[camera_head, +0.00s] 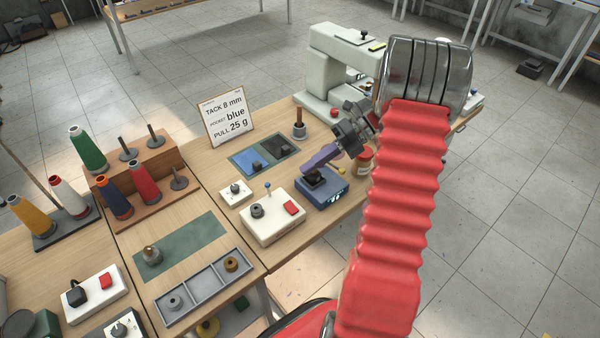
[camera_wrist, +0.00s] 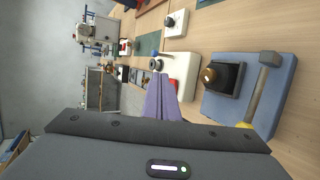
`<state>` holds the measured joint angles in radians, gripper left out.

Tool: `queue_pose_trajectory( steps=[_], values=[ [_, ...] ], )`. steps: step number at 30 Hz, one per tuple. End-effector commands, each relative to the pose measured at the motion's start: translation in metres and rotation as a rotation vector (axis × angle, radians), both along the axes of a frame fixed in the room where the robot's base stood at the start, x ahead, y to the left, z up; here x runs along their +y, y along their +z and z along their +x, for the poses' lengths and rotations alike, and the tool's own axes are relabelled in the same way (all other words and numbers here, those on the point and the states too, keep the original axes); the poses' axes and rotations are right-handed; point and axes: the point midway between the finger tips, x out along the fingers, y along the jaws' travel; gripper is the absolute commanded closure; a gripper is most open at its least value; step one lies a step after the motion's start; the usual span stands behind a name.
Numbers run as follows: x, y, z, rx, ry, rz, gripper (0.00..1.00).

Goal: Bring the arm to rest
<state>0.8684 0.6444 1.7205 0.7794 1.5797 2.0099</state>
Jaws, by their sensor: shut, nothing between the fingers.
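My arm reaches up from the bottom of the head view as a red ribbed sleeve and bends at a metal joint. My gripper (camera_head: 308,167) extends left from it with purple fingers over the workbench. It is shut and empty; its closed purple fingers also show in the wrist view (camera_wrist: 162,97). In the head view the fingertips overlap the top of a blue box (camera_head: 322,199) with a dark top plate. In the wrist view the blue box (camera_wrist: 215,110) lies right of the fingers, with a brass-coloured knob on its plate; I cannot tell the exact gap.
A white box with a red button (camera_head: 275,222) stands left of the blue box. A sewing machine (camera_head: 335,60) stands behind, and a jar (camera_head: 364,158) beside my arm. A sign (camera_head: 227,117), blue and dark pads, thread cones (camera_head: 88,150) and a grey tray (camera_head: 204,285) occupy the left.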

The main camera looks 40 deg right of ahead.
Motion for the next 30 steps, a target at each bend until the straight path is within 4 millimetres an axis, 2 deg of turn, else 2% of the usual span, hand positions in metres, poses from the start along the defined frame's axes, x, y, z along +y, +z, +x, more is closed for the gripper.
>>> queue_pose_trajectory(
  steps=[21, 26, 30],
  values=[
    [-0.003, 0.002, 0.0, -0.007, 0.01, -0.001, 1.0],
    [-0.003, 0.0, 0.002, -0.073, 0.045, -0.024, 1.0],
    [-0.008, -0.009, 0.0, -0.184, 0.118, -0.091, 1.0]
  ],
)
